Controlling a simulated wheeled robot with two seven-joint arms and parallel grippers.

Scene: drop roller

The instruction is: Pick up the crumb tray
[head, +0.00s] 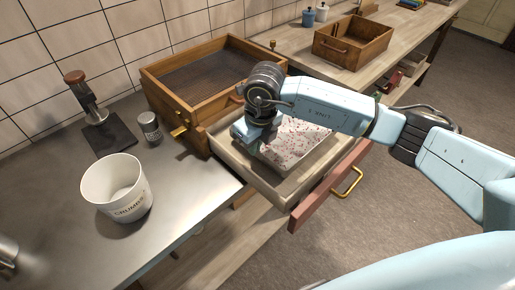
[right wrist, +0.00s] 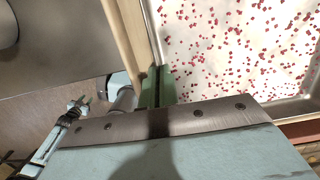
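The crumb tray (head: 298,140) is a shallow metal tray with a pale floor covered in red specks. It sits inside a pulled-out wooden drawer (head: 225,146). It also fills the upper right of the right wrist view (right wrist: 235,45). My right gripper (head: 252,143) points down at the tray's left side. In the right wrist view its green fingers (right wrist: 158,86) are close together, with the tray's thin rim running in between them. My arm hides part of the tray in the head view.
A wooden box with a mesh top (head: 205,75) stands behind the drawer. A white bucket with lettering (head: 117,190), a metal shaker (head: 150,127) and a wooden-handled tool (head: 86,97) stand on the left counter. A wooden crate (head: 352,43) sits on the far counter.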

